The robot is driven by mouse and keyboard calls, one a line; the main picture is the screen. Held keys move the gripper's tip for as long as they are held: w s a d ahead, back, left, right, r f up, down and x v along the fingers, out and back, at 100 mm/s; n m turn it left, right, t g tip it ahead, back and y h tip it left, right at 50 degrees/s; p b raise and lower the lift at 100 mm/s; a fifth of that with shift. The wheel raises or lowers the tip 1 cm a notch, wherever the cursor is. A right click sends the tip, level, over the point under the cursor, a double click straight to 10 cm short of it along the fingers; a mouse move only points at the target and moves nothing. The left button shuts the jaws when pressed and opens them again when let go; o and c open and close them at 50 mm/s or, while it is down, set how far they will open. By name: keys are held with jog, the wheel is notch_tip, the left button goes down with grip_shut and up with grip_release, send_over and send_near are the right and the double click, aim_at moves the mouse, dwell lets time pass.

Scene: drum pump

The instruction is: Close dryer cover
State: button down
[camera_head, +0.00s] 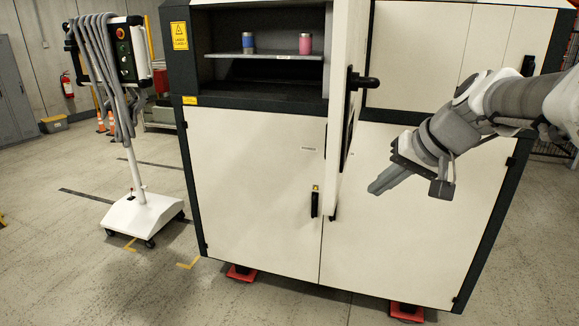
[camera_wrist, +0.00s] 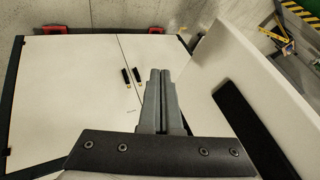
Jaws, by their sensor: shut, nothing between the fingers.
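The dryer cover (camera_head: 342,100) is a tall white panel standing open, seen nearly edge-on in the head view, with a black handle (camera_head: 364,80). The open compartment is to its left. In the wrist view the cover (camera_wrist: 245,65) is the pale slab at right, with a dark strip (camera_wrist: 258,125) on its face. My gripper (camera_head: 373,189) is shut and empty, to the right of the cover's lower part in the head view. In the wrist view the closed fingers (camera_wrist: 160,74) appear apart from the cover; the exact gap is unclear.
A shelf (camera_head: 228,54) inside the compartment holds a blue cup (camera_head: 248,42) and a pink cup (camera_head: 305,43). White lower doors (camera_head: 255,185) have black handles (camera_head: 315,202). A wheeled control stand (camera_head: 140,210) is at left. The floor in front is clear.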

jog(key=shift+w+a+f+p, duration=0.25)
jog(key=shift+w+a, duration=0.15)
jog(key=shift+a, duration=0.35)
jog(key=shift+w+a+f+p, duration=0.2)
jog(key=shift+w+a+f, duration=0.15)
jog(key=shift+a, duration=0.4)
jog(key=shift+w+a+f+p, duration=0.2)
jog(key=shift+w+a, duration=0.25)
jog(key=shift+a, duration=0.3)
